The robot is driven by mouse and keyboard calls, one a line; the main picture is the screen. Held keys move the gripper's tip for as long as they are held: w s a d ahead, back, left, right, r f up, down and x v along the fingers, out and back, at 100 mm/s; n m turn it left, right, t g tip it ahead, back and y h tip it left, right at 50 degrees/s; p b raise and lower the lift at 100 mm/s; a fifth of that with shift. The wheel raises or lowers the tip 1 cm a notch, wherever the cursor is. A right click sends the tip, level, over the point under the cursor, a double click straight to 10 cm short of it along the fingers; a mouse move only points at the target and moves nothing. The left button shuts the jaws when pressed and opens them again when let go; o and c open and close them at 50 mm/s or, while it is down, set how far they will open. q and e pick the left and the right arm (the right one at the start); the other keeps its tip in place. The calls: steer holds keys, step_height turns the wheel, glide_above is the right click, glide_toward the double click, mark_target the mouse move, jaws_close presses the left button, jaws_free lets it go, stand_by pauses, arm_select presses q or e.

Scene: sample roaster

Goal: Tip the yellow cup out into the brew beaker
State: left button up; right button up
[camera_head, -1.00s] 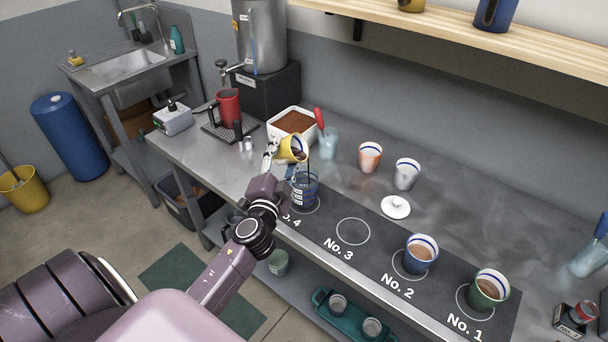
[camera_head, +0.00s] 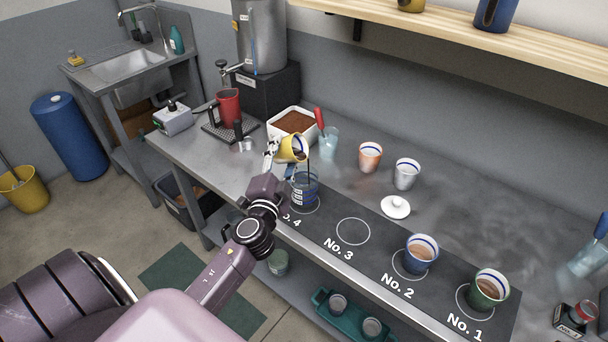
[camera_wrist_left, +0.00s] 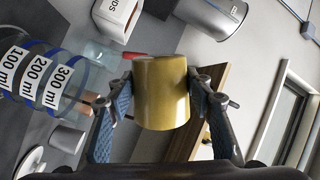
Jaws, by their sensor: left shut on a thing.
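The yellow cup (camera_head: 291,148) is held tilted, its blue-rimmed mouth facing right and down above the brew beaker (camera_head: 305,190). A thin dark line runs from the cup's lip down to the beaker, like a stream of liquid. The beaker is clear, with blue bands and white labels, and stands upright on the No. 4 spot. It also shows in the left wrist view (camera_wrist_left: 45,78). My left gripper (camera_head: 273,150) is shut on the yellow cup, with one finger on each side of it in the left wrist view (camera_wrist_left: 162,88). The cup's inside is mostly hidden. My right gripper is out of view.
A white tub of brown grounds (camera_head: 294,122) and a glass with a red-handled tool (camera_head: 329,143) stand behind the cup. An orange cup (camera_head: 370,156) and white cup (camera_head: 407,174) are to the right. Blue (camera_head: 421,254) and green (camera_head: 488,288) cups occupy No. 2 and No. 1. No. 3 is empty.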

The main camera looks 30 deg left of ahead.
arm_select(q)
steer(key=shift+r, duration=0.15)
stand_by(0.5)
steer(key=shift+d+f+m+b, duration=0.1)
steer(key=shift+f+m+b, duration=0.15)
steer(key=shift+m, duration=0.3)
steer(key=shift+d+f+m+b, duration=0.1)
steer(key=shift+m+b, duration=0.1)
steer(key=shift+m, duration=0.35)
stand_by(1.6)
steer(key=shift+r+m+t, duration=0.3)
steer(key=shift+m, duration=0.4)
steer(key=shift+r+m+t, duration=0.3)
steer(key=shift+m, duration=0.4)
stand_by(2.2)
